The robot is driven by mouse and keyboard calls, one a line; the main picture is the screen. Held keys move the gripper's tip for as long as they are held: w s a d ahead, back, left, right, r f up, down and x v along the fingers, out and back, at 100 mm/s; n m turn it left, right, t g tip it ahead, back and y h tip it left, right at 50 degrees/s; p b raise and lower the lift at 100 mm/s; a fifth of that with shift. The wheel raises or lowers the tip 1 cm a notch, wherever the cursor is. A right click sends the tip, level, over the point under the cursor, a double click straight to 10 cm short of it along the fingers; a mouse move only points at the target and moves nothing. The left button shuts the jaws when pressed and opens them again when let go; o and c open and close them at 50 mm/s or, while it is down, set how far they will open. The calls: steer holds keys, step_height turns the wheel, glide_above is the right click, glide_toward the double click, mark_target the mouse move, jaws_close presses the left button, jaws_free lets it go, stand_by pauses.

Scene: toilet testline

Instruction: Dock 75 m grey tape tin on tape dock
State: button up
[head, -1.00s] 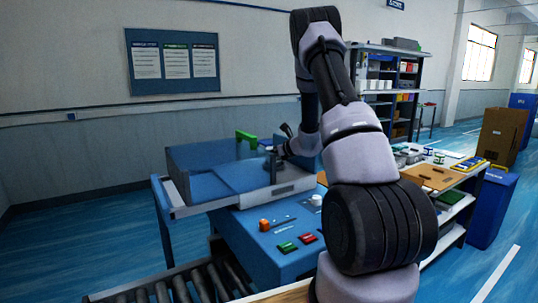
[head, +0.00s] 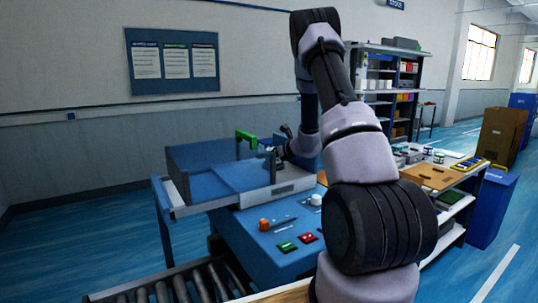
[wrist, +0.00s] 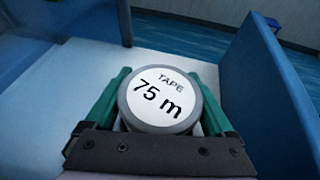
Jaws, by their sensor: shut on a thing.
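The grey tape tin (wrist: 160,122) has a white round label reading "TAPE 75 m" and shows in the middle of the wrist view. My gripper (wrist: 163,84) is shut on it, with a green finger on each side. In the head view my gripper (head: 275,158) is small and dark, over the right part of the blue and grey tray-like station, and the tin cannot be made out there. A pale flat surface lies under and beyond the tin in the wrist view; I cannot tell the gap to it. I cannot identify the tape dock for certain.
The station has a blue back wall (head: 205,153) and a green bracket (head: 246,137). A blue upright panel (wrist: 268,85) stands close right of my gripper. A loaded workbench (head: 430,176) is at right.

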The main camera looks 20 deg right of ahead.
steer(key=shift+f, duration=0.35)
steer(key=o, duration=1.4)
steer(key=shift+v, duration=5.5)
